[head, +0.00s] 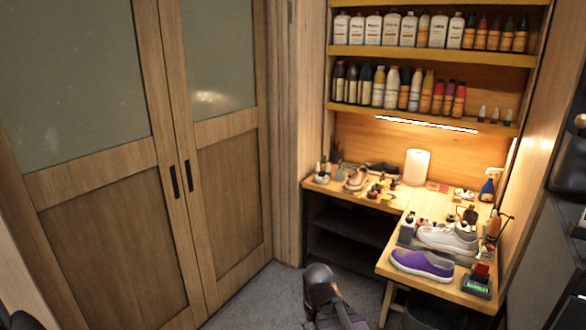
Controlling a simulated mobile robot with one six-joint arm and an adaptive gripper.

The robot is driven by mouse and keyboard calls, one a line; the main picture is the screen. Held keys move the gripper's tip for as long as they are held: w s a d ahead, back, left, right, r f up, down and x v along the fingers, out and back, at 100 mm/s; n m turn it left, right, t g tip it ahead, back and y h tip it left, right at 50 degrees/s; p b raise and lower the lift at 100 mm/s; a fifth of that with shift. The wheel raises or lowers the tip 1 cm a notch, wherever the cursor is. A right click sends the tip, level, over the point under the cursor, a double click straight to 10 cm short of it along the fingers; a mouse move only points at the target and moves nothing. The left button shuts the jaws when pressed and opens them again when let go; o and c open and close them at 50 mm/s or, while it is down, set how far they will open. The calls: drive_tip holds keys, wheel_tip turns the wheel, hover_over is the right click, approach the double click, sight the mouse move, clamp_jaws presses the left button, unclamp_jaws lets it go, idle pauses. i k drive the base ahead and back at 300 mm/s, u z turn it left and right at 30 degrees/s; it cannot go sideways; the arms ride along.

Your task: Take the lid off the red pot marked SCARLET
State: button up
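The red pot (481,269) stands at the right front of the workbench, in a dark holder (477,286) with a green-lettered label that appears to read SCARLET. It is small in the head view, and I cannot make out where its lid begins. My gripper's fingers are not seen; only a dark part of my arm shows at the bottom centre, well left of the pot and in front of the bench.
A purple sneaker (421,264) lies just left of the pot, with a white sneaker (447,238) behind it. Small bottles and tools crowd the bench (391,262) further back. A spray bottle (487,189) stands at the right. Grey floor (252,298) is clear by the cabinet doors.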

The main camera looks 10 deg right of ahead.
sight(420, 222)
drive_tip(key=u, duration=0.05)
drive_tip(key=i, duration=3.85)
drive_tip(key=z, duration=1.9)
drive_tip(key=i, duration=0.25)
drive_tip(key=u, duration=0.7)
